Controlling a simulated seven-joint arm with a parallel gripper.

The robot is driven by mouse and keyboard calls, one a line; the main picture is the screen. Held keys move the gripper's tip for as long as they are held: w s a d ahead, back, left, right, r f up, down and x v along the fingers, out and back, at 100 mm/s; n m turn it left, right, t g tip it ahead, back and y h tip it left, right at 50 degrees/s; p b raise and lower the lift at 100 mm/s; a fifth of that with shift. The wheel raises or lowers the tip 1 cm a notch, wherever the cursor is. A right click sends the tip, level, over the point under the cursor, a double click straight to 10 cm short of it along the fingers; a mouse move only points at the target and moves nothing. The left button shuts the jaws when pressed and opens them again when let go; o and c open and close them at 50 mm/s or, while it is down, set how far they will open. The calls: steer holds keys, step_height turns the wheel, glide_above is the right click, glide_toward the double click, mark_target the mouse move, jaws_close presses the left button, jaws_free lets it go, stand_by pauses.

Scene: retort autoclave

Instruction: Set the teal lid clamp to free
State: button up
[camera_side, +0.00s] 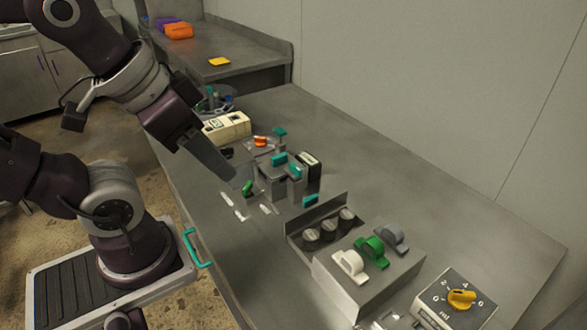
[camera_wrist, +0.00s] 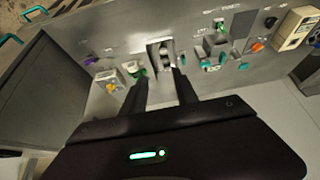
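Several teal parts stand in the middle of the bench; I cannot tell which is the lid clamp. In the side view, one teal handle (camera_side: 280,160) tops a grey block, another teal piece (camera_side: 296,172) is right beside it, and a small teal block (camera_side: 310,201) is nearer. A teal knob (camera_side: 280,132) is farther back. The wrist view shows teal parts (camera_wrist: 207,63) right of my fingers and a teal piece (camera_wrist: 243,65) farther right. My gripper (camera_wrist: 160,75) is open and empty, its two fingers apart. In the side view it (camera_side: 242,180) hangs above the bench, left of the teal parts.
A green lever (camera_side: 247,187) is near my fingertips. A beige device (camera_side: 228,127) and orange knob (camera_side: 261,141) stand behind. Nearer are a dark knob panel (camera_side: 329,228), a box with white, green and grey handles (camera_side: 350,285), and a yellow dial (camera_side: 461,298).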

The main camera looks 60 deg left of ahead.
steer(key=n+g, duration=0.6)
steer(key=n, duration=1.2)
glide_above(295, 166)
step_height(295, 166, down, 16)
step_height(295, 166, down, 6)
steer(key=shift+r, duration=0.1)
steer(key=shift+f, duration=0.45)
